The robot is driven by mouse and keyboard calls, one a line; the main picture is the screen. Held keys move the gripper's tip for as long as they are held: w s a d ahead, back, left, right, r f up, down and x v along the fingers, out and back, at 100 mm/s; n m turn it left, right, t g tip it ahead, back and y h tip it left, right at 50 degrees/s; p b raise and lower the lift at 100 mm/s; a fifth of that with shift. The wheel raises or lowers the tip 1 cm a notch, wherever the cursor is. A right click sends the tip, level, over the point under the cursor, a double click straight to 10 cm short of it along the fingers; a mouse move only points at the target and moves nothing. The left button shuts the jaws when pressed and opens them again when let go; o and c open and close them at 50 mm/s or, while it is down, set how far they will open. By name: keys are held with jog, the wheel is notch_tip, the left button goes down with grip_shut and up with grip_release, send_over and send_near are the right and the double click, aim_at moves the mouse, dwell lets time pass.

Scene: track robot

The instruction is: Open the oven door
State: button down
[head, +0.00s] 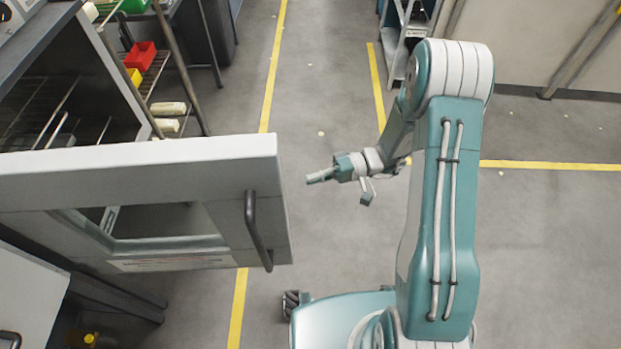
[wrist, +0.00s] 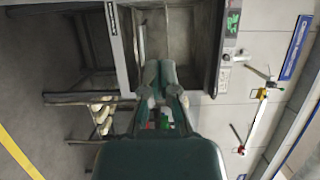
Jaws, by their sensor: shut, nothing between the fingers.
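The oven door (head: 150,170) is a pale grey panel with a window, swung wide open across the left of the head view. Its dark bar handle (head: 257,230) is on the outer face near the free edge. Behind the door the oven's dark inside with wire racks (head: 50,125) shows. My gripper (head: 310,180) is shut and empty, just right of the door's free edge and apart from the handle. In the wrist view my gripper (wrist: 158,70) points towards an open grey chamber (wrist: 168,35), with a panel with a green display (wrist: 233,20) beside it.
A rack with red (head: 140,56) and green (head: 125,5) bins stands behind the oven. A grey shelf unit (head: 398,45) stands at the back. Bare floor (head: 325,80) with yellow lines lies around my arm. A lower cabinet (head: 30,300) is at bottom left.

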jog(key=s+a, duration=0.6)
jog(key=shift+a, duration=0.25)
jog(key=shift+d, duration=0.1)
